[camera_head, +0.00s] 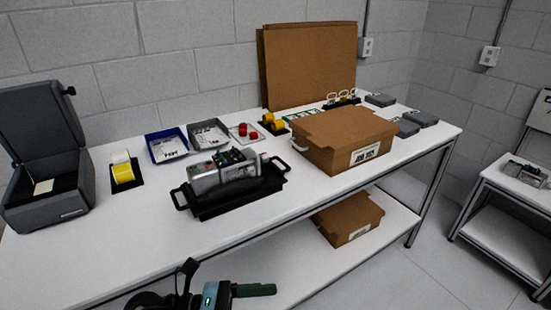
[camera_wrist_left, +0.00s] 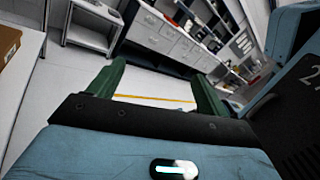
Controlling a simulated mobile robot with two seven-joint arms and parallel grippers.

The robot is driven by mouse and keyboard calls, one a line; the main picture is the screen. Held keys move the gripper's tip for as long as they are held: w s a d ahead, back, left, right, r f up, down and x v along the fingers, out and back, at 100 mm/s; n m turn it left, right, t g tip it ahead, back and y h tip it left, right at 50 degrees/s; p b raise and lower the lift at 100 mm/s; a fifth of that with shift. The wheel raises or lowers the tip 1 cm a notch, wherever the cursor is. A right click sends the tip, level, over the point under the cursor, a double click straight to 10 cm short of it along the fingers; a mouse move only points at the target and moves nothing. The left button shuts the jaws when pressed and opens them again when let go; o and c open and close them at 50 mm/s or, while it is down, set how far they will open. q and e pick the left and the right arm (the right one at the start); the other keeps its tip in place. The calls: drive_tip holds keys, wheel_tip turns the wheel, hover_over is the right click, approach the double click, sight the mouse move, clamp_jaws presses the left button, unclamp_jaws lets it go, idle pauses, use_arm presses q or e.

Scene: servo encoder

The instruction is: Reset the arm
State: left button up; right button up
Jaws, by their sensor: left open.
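My left gripper (camera_head: 255,290) is at the bottom of the head view, in front of the workbench's near edge and clear of everything on it. Its green finger points right. In the left wrist view both green fingers of the left gripper (camera_wrist_left: 160,90) stand wide apart, with only floor visible between them. It is open and empty. My right gripper is in neither view.
The white workbench (camera_head: 130,250) holds a black tray (camera_head: 240,200) with a grey device, a cardboard box (camera_head: 340,137), a dark open case (camera_head: 45,150) and small bins. A side table (camera_head: 505,190) stands right.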

use_arm(q)
drive_tip(key=a+f+n+t+y+p, duration=0.1)
drive_tip(key=a+f+n+t+y, duration=0.5)
drive_tip(key=n, duration=1)
drive_tip(key=a+f+n+t+y, duration=0.45)
drive_tip(key=n+t, duration=0.35)
drive_tip(key=n, duration=0.8)
drive_tip(key=s+a+f+n+g+y, duration=0.2)
drive_tip(key=s+a+f+n+g, duration=0.1)
drive_tip(key=s+f+n, duration=0.4)
drive_tip(key=s+a+f+n+g+y, duration=0.3)
drive_tip(key=s+a+f+n, duration=0.1)
drive_tip(key=s+f+n, duration=0.3)
drive_tip(key=s+f, duration=0.2)
drive_tip(key=s, duration=0.2)
drive_tip(key=shift+a+f+n+g+p, duration=0.25)
drive_tip(key=shift+f+n+g+p, duration=0.05)
drive_tip(key=shift+n+g, duration=0.1)
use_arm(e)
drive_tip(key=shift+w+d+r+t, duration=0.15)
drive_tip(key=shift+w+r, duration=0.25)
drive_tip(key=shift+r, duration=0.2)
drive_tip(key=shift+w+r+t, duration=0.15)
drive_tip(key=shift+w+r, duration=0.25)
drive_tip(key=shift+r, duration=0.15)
use_arm(q)
drive_tip(key=shift+y, duration=0.25)
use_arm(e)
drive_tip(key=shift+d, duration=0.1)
